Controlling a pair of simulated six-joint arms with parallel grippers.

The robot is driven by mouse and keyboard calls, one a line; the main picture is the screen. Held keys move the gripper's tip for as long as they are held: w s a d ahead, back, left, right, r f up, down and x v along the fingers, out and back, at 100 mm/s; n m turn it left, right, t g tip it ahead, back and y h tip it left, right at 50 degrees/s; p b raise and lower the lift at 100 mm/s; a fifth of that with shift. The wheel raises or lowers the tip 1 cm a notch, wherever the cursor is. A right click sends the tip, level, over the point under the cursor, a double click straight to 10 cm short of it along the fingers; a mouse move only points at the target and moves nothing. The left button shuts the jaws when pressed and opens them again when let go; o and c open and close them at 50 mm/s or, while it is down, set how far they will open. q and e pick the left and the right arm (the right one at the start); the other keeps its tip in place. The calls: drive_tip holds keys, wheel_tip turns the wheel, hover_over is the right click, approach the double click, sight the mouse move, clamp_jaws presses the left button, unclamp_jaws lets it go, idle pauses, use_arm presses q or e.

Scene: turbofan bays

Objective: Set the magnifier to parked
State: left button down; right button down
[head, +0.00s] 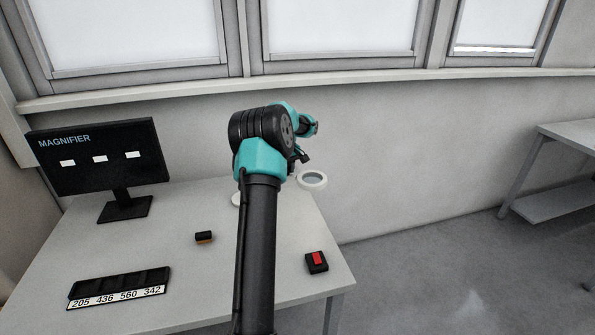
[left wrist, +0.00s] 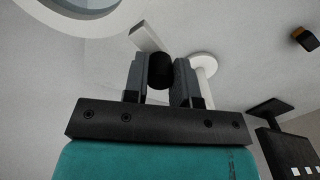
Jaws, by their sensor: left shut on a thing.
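The magnifier's white ring with its lens (head: 312,180) shows just right of my left arm in the head view, and at the top left of the left wrist view (left wrist: 85,5). Its round white base (left wrist: 203,60) and post show behind my fingers in the left wrist view. My left gripper (left wrist: 160,66) is shut on a black grip (left wrist: 160,74) beside a white bar (left wrist: 145,37) of the magnifier. In the head view my arm hides most of the magnifier and the fingers. My right gripper is not in view.
A monitor (head: 95,158) reading MAGNIFIER with several white marks stands at the table's back left. A small black and orange block (head: 204,237), a black rack with number labels (head: 120,287) and a red-topped switch box (head: 317,262) are on the table (head: 180,220).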

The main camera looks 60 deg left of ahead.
use_arm(q)
drive_tip(key=shift+w+a+r, duration=0.1)
drive_tip(key=shift+a, duration=0.05)
drive_tip(key=c, duration=0.9)
unclamp_jaws()
wheel_tip(320, 180, up, 17)
drive_tip(key=shift+r, duration=0.15)
